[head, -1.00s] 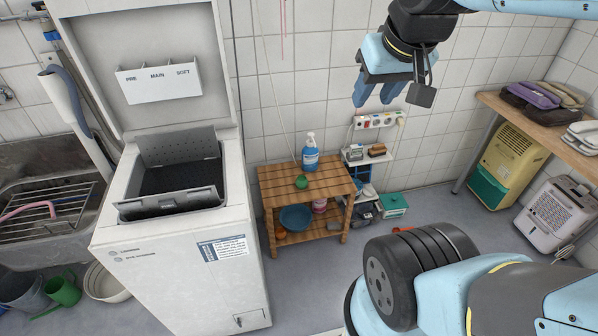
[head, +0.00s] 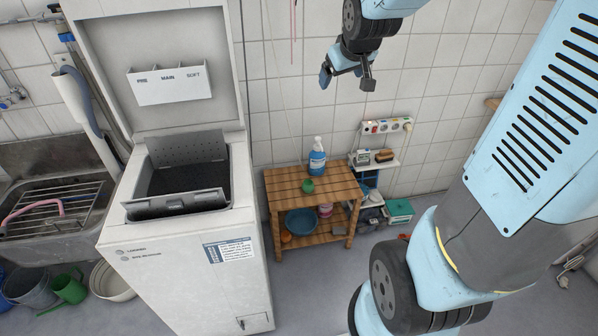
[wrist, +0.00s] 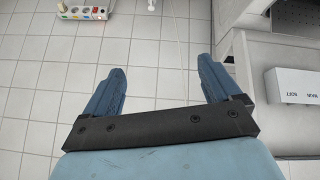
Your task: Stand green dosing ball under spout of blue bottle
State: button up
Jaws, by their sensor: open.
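The blue bottle (head: 317,160) with a white pump top stands upright on the top of a slatted wooden table (head: 340,184). The green dosing ball (head: 307,186) sits on the same tabletop, in front of the bottle and slightly to its left, apart from it. Which way the spout points is too small to tell. My gripper (head: 325,76) is high above the table near the tiled wall, empty. In the wrist view my gripper (wrist: 160,85) has its two blue fingers wide apart with only wall tiles between them. Neither the bottle nor the ball shows in the wrist view.
An open top-loading washing machine (head: 185,260) stands left of the table. A blue basin (head: 301,222) sits on the lower shelf. A power strip (head: 387,126) is on the wall, with a small white shelf (head: 378,163) below it. A teal-lidded box (head: 399,210) stands on the floor at right.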

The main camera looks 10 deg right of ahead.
jog(key=w+f+n, duration=0.1)
jog(key=w+f, duration=0.4)
jog(key=w, duration=0.3)
jog(key=n+t+y, duration=0.2)
jog(key=t, duration=0.3)
send_over(309, 190)
notch_tip(309, 190, down, 33)
notch_tip(309, 190, down, 10)
jog(key=s+t, duration=0.1)
jog(key=s, duration=0.2)
jog(key=s+f+m+t+h, duration=0.25)
jog(key=s+f, duration=0.65)
jog(key=f, duration=0.5)
jog(key=w, duration=0.2)
jog(key=w+f, duration=0.1)
jog(key=w, duration=0.5)
jog(key=shift+f, duration=0.25)
jog(key=shift+w+f, duration=0.15)
jog(key=shift+w, duration=2.5)
jog(key=shift+c, duration=0.4)
